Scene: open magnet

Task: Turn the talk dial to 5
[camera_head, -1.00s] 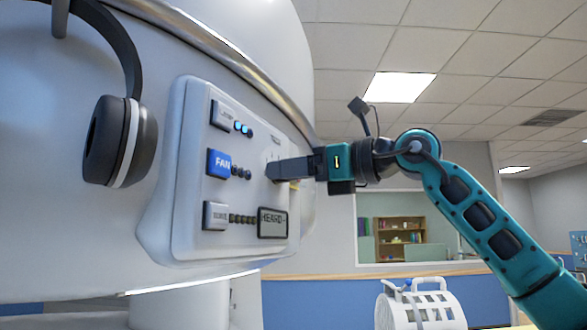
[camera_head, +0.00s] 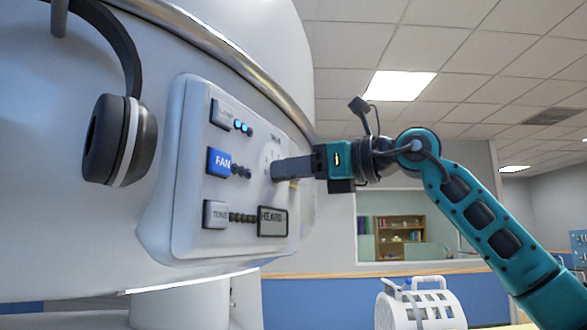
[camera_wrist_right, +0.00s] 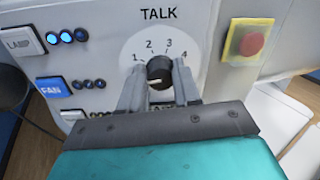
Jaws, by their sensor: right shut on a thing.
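The black talk dial (camera_wrist_right: 160,70) sits under the word TALK on the white panel (camera_head: 190,120). Numbers 1 to 4 show around it in the right wrist view; no 5 is visible, and the lower part of the scale is behind my gripper. A pale mark on the dial faces lower left. My right gripper (camera_wrist_right: 159,82) is shut on the dial, one finger on each side. In the head view my right gripper (camera_head: 275,169) reaches the panel from the right and hides most of the dial. My left gripper is in neither view.
A red button on yellow (camera_wrist_right: 249,43) lies right of the dial. Headphones (camera_head: 120,140) hang at the left.

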